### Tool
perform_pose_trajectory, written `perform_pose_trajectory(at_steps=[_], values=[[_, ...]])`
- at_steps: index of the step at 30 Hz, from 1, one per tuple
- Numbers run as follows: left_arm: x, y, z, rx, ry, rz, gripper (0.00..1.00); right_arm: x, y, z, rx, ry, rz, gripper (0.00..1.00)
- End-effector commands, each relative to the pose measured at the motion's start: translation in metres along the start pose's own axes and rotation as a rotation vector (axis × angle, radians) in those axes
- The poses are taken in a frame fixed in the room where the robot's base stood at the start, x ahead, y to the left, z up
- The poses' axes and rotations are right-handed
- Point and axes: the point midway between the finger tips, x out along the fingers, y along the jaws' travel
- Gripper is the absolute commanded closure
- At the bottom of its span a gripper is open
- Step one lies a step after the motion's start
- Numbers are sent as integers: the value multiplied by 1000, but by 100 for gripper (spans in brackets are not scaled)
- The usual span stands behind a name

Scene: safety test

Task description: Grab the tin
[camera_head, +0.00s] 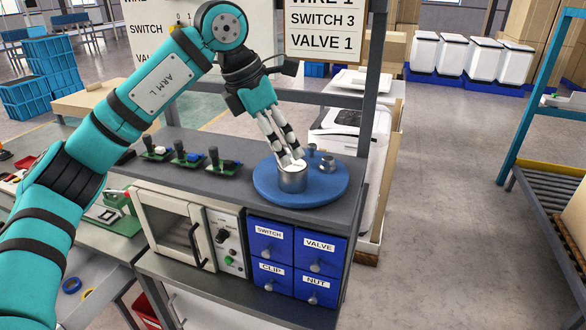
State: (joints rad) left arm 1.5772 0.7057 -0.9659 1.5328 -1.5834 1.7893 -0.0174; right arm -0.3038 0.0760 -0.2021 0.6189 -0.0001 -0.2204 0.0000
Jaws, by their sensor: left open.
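The tin (292,181) is a small grey metal cylinder with a pale top. It stands upright on a round blue disc (330,193) on the dark bench top. My left gripper (291,160) reaches down from above, its fingertips right at the tin's top. The gripper is open, and I cannot tell whether the fingers touch the tin. The fingertips cover part of the tin's top. My right gripper is not in view.
Small metal parts (327,164) sit behind the tin on the disc. Several switches on green boards (188,158) stand left of it. Below are a small oven (172,230) and blue labelled drawers (270,236). A dark post (373,70) rises behind the disc.

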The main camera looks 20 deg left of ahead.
Motion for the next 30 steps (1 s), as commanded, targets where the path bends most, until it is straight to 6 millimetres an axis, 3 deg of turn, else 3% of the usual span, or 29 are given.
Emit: perform_pose_trajectory(at_steps=[4,10,16,21,28,30], values=[[20,0,0,0,1,-2,17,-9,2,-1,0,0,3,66],[33,0,0,0,1,-1,17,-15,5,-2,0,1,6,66],[60,1,1,0,2,-4,17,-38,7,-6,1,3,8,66],[79,2,1,1,-1,-2,17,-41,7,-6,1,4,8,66],[82,2,0,1,-3,0,17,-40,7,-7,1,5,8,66],[82,2,0,1,-3,0,25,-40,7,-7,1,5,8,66]])
